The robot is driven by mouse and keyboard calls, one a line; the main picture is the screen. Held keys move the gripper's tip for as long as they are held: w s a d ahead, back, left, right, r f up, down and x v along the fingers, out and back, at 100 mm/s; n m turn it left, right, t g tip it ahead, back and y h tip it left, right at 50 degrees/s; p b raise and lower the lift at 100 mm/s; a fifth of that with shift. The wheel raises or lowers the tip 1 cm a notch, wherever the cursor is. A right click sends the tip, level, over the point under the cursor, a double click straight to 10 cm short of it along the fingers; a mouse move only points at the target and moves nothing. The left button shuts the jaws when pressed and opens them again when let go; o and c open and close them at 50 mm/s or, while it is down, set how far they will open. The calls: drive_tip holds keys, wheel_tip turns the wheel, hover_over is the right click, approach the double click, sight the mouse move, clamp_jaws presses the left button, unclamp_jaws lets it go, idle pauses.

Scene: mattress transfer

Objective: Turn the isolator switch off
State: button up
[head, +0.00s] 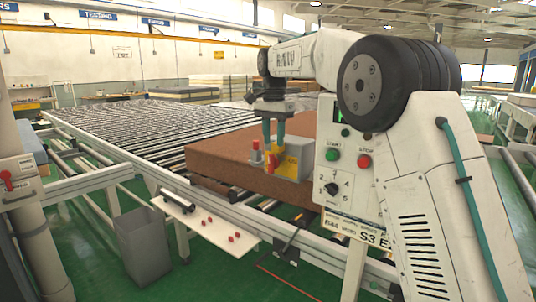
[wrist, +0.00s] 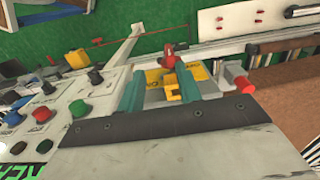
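The isolator switch appears to be a grey box with a yellow front plate (head: 290,167) and a red handle (head: 272,161), at the near end of the brown block. In the wrist view the red handle (wrist: 169,58) stands by a yellow bracket (wrist: 179,91), between and just beyond my fingers. My gripper (head: 274,146) points down over the box. In the wrist view its teal fingers (wrist: 167,88) are spread apart on either side of the yellow bracket. I see no clear contact with the handle, and its exact turn is hard to read.
A control panel (head: 348,185) with a green button, a red button and a numbered selector stands right beside the box. A red-capped post (head: 255,146) is close on the left. The brown block (head: 225,157) lies on the roller conveyor (head: 150,122). A grey bin (head: 142,247) stands below.

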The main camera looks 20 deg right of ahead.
sight(271, 154)
drive_tip(key=shift+w+a+f, duration=0.2)
drive_tip(key=shift+w+a, duration=0.05)
drive_tip(key=shift+w, duration=0.45)
drive_tip(key=shift+w+a+f, duration=0.2)
drive_tip(key=shift+a, duration=0.05)
drive_tip(key=f, duration=0.7)
drive_tip(key=shift+d+f, duration=0.2)
drive_tip(key=shift+d, duration=0.15)
clamp_jaws()
